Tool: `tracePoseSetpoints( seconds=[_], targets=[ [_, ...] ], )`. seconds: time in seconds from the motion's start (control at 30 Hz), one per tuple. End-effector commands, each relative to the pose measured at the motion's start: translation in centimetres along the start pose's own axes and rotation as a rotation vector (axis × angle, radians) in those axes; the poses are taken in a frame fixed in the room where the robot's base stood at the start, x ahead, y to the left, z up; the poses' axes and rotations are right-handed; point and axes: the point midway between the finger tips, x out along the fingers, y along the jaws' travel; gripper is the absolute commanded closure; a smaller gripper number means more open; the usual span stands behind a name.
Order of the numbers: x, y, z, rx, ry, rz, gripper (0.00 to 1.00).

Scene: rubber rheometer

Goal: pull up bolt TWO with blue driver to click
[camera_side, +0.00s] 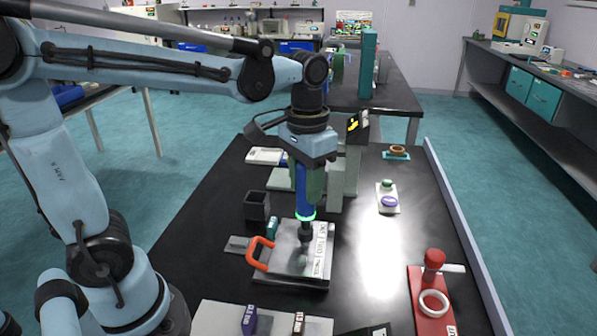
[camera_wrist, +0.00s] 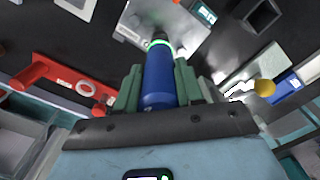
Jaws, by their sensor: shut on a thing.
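My gripper (camera_side: 308,180) is shut on the blue driver (camera_side: 304,190), which hangs upright with a lit green ring near its lower end. In the wrist view the blue driver (camera_wrist: 160,80) sits between the green fingers of my gripper (camera_wrist: 158,88). Its dark tip points down over a grey metal plate (camera_side: 290,272) with an orange handle (camera_side: 259,253) and a white label. The tip appears to be at or just above the plate; I cannot tell whether it touches a bolt. No bolt number is readable, and bolt TWO cannot be made out.
A black square cup (camera_side: 257,205) and a small teal device (camera_side: 272,228) stand left of the plate. A grey machine column (camera_side: 345,170) rises close behind my gripper. A red fixture (camera_side: 433,290) is at front right.

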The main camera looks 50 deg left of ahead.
Motion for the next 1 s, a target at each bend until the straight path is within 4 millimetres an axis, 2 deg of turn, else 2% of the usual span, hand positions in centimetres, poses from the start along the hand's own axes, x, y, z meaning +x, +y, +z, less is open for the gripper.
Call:
tracePoseSetpoints(
  seconds=[1.0],
  targets=[
    [0.69, 0.0, -0.03, 0.0, 0.0, 0.0, 1.0]
  ],
)
